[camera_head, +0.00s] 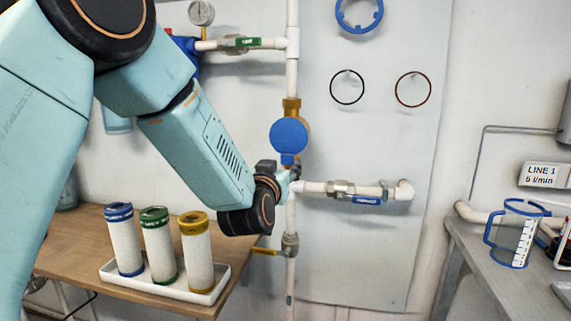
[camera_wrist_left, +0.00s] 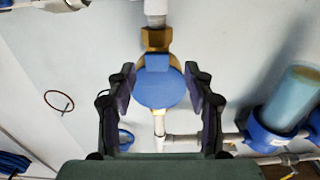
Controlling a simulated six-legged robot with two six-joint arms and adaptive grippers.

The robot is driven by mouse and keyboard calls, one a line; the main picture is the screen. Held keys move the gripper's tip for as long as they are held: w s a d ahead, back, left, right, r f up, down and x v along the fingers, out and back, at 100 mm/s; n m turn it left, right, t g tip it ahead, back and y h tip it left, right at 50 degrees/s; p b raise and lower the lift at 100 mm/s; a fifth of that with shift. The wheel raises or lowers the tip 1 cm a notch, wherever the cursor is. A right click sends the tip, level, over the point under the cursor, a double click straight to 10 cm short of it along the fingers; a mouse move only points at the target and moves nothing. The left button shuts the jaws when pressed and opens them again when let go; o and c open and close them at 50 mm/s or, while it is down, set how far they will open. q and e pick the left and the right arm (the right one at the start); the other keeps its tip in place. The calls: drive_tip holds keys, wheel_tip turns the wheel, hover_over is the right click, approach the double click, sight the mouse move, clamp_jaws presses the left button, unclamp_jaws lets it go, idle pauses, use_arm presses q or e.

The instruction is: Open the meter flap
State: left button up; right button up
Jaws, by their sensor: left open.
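The meter flap is a round blue disc (camera_head: 288,135) on the front of a brass meter (camera_head: 291,105) in the vertical white pipe. It looks closed over the meter face. In the left wrist view the blue flap (camera_wrist_left: 158,89) shows between my fingers, with brass (camera_wrist_left: 156,40) above it. My left gripper (camera_head: 290,171) is just below the flap in the head view. It is open and empty, with one finger on each side of the flap in the wrist view (camera_wrist_left: 161,78). I cannot tell if it touches the flap. My right gripper is not in view.
Side pipes with a green-handled valve (camera_head: 241,41) and a blue-handled valve (camera_head: 367,200) branch off nearby. A yellow-handled valve (camera_head: 265,251) is below. A wooden table (camera_head: 80,240) holds a white tray (camera_head: 165,289) with three filters. A jug (camera_head: 514,235) stands on the right bench.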

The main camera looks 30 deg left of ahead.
sight(287, 160)
use_arm(q)
drive_tip(key=w, duration=0.2)
drive_tip(key=shift+w+r, duration=0.25)
drive_tip(key=shift+w, duration=0.15)
drive_tip(key=shift+w+a+f, duration=0.2)
drive_tip(key=shift+w+a, duration=0.25)
drive_tip(key=shift+w, duration=0.3)
drive_tip(key=shift+s+d+r, duration=0.15)
drive_tip(key=shift+d, duration=0.1)
drive_tip(key=shift+c, duration=0.3)
drive_tip(key=shift+a, duration=0.2)
drive_tip(key=c, duration=0.4)
drive_tip(key=shift+d, duration=0.1)
clamp_jaws()
